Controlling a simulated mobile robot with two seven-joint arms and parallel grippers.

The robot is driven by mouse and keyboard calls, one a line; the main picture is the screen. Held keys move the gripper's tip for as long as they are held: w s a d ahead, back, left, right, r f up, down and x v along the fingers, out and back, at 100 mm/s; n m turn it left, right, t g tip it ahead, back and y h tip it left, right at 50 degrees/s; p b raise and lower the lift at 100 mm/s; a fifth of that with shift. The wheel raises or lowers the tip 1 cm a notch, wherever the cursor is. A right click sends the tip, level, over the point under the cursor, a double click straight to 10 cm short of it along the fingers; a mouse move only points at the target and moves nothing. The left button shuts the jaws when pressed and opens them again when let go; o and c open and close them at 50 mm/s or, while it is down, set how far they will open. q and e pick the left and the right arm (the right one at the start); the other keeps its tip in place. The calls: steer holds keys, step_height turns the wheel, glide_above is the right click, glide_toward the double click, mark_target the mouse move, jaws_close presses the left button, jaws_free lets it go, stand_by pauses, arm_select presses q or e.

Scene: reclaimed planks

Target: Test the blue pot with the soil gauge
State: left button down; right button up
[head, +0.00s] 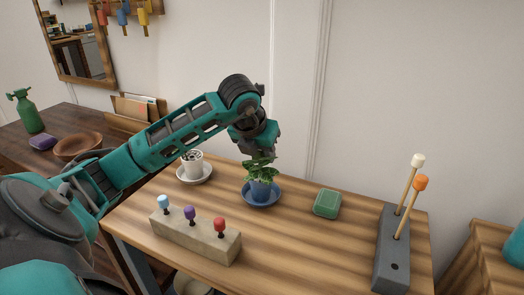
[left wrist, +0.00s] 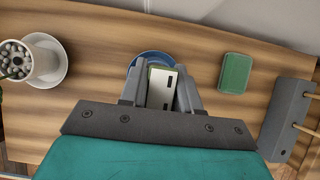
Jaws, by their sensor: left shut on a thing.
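The blue pot (head: 262,189) with a leafy green plant stands on a blue saucer (head: 262,203) on the wooden table. My left gripper (head: 259,152) points down directly above the plant, close to the leaves. In the left wrist view my left gripper (left wrist: 161,90) is shut on a pale boxy thing with dark marks, which looks like the soil gauge (left wrist: 161,88). Its lower end is hidden, so I cannot tell whether it touches the soil. Behind it the blue saucer (left wrist: 152,55) shows; the pot is mostly hidden. My right gripper is out of view.
A white pot (head: 194,165) on a white saucer stands left of the blue pot. A green box (head: 327,204) lies to its right. A pale block (head: 190,240) with three coloured knobs is in front. A grey block (head: 388,262) at the right holds two upright knobbed sticks.

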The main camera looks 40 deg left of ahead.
arm_select(q)
steer(key=shift+f+b, duration=0.8)
steer(key=shift+f, duration=0.25)
steer(key=c, duration=0.7)
jaws_free()
steer(key=shift+c, duration=0.2)
steer(key=shift+r, duration=0.15)
steer(key=p+v, duration=0.2)
steer(key=v, duration=1)
steer(key=shift+s+r, duration=0.25)
steer(key=shift+r, duration=0.05)
steer(key=shift+r, duration=0.15)
